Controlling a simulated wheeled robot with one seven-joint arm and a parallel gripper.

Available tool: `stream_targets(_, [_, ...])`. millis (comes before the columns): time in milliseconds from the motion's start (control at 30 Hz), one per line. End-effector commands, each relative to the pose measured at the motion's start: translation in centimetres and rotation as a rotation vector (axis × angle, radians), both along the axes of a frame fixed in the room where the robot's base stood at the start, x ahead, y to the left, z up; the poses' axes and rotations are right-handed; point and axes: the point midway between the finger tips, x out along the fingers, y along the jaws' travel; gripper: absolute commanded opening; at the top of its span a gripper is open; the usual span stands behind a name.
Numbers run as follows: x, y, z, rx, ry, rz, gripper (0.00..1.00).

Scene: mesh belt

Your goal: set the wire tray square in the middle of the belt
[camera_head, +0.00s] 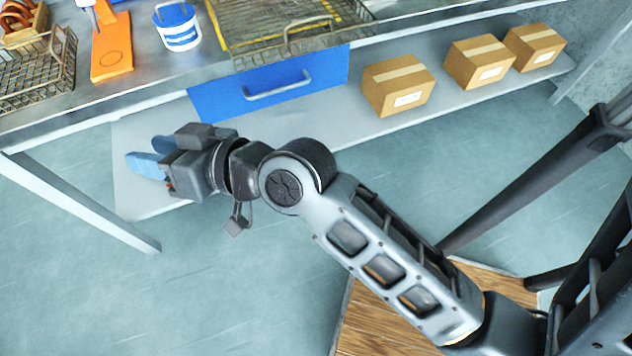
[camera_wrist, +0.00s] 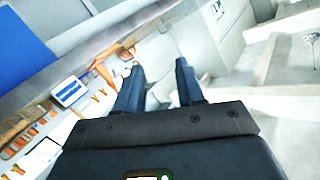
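The mesh belt (camera_head: 225,14), marked with yellow lines, lies on the bench at the top of the head view and is cut by the frame edge. A flat wire tray (camera_head: 285,48) with a raised loop handle seems to lie over its front part; where tray mesh ends and belt mesh begins is hard to tell. My gripper (camera_head: 147,156) is in front of the bench, below and left of the tray, apart from it. In the wrist view my gripper (camera_wrist: 160,72) has its two blue fingers apart, with nothing between them.
A wire basket (camera_head: 38,82), an orange tool or board (camera_head: 112,55) and a white-and-blue bucket (camera_head: 177,28) stand on the bench left of the belt. A blue drawer (camera_head: 270,88) is under the bench top. Several cardboard boxes (camera_head: 398,85) sit on the lower shelf (camera_head: 330,122).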

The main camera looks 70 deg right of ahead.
Motion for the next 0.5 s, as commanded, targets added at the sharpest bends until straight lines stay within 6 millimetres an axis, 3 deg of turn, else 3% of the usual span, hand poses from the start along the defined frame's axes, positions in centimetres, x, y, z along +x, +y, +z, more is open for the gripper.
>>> stream_targets(33, [-2.3, 0.9, -1.3, 0.008, 0.025, -0.019, 0.38])
stream_targets(233, [-11.0, 1.6, -4.2, -0.047, 0.079, -0.088, 0.38])
stream_targets(367, [-16.9, 1.2, -4.8, -0.127, 0.102, -0.092, 0.38])
stream_targets(500, [-22.5, 0.1, -4.1, -0.237, 0.106, -0.055, 0.38])
